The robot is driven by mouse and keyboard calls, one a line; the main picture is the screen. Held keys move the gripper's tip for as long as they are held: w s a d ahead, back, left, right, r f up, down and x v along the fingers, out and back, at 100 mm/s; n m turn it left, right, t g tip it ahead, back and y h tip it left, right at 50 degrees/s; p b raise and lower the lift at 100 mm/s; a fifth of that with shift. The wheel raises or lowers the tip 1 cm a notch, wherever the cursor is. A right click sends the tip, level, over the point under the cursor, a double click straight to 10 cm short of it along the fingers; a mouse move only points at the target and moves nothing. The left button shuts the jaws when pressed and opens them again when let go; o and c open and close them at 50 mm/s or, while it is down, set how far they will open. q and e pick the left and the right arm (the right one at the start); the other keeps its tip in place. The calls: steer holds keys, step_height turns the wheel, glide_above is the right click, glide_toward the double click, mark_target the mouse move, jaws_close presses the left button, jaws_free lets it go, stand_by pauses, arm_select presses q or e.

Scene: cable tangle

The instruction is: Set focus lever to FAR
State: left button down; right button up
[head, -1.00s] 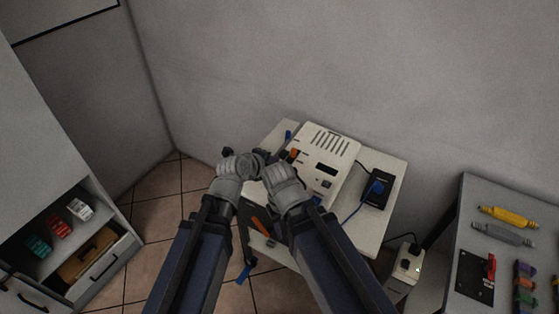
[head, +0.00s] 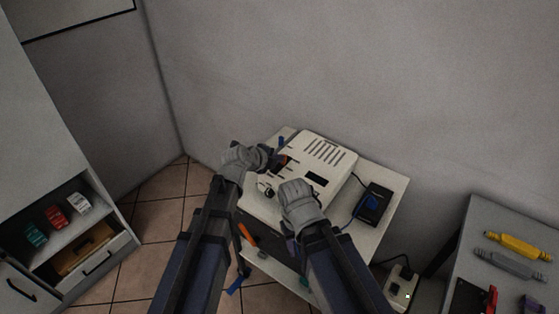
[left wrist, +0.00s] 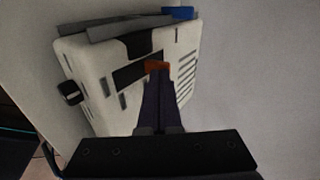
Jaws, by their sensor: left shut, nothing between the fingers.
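A white device (head: 325,153) with vent slots and dark panels sits on a small pale table; it fills the middle of the left wrist view (left wrist: 105,97). An orange lever tip (left wrist: 157,66) shows in front of a dark slot on the device, right at my left fingertips. In the head view it is a small reddish patch (head: 283,160). My left gripper (head: 274,158) is shut and empty, its fingers pointing at the lever; whether they touch it I cannot tell. My right gripper (head: 302,207) is over the device's near side, its fingers hidden. Lever markings are unreadable.
A black knob (head: 267,190) sticks out of the device. A black box with a blue plug (head: 373,203) lies to its right. A power strip (head: 400,288) stands lower right, beside a grey bench (head: 470,240) with tools. An open cabinet (head: 62,245) is at left.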

mark_target(284, 152)
arm_select(q)
steer(key=w+g+p, duration=0.1)
steer(key=p, duration=0.1)
steer(key=w+d+r+y+p, duration=0.1)
steer(key=p, duration=0.1)
steer(key=shift+w+d+g, duration=0.1)
steer(key=shift+d+g, duration=0.1)
steer(key=shift+g, duration=0.2)
steer(key=shift+w+d+f+y+p, duration=0.1)
steer(key=shift+w+d+y+p, duration=0.15)
steer(key=shift+y+p, duration=0.15)
steer(key=shift+w+d+f, duration=0.1)
steer(key=shift+w+f, duration=0.1)
steer(key=shift+f, duration=0.1)
steer(key=shift+s, duration=0.1)
steer(key=shift+s+a+f+b, duration=0.2)
steer(key=shift+s+a+b, duration=0.25)
steer(key=shift+s, duration=0.15)
steer(key=shift+s+r, duration=0.1)
